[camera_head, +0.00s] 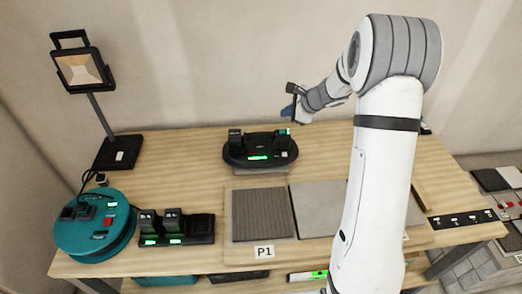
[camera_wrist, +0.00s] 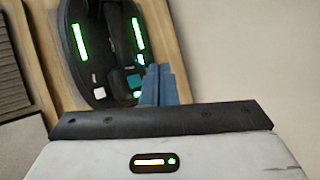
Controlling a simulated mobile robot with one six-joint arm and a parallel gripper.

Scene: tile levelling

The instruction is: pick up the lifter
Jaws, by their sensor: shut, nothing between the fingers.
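A black oval device (camera_head: 258,158) with upright parts and green lights stands at the back middle of the table. It could be the lifter, but I cannot tell for sure. It also shows in the wrist view (camera_wrist: 88,88), at the upper left, cut off by the top edge. My gripper (camera_head: 288,111) is above and slightly right of the device, apart from it in the head view. In the wrist view its blue fingers (camera_wrist: 161,75) are together and hold nothing. They cover a small part of the device's right side.
A work lamp (camera_head: 83,70) and a teal cable reel (camera_head: 90,240) stand at the left. A charger with batteries (camera_head: 178,238) is beside the reel. Grey tiles (camera_head: 318,205) lie at the front middle, partly behind my arm. A wall (camera_head: 220,60) is close behind the table.

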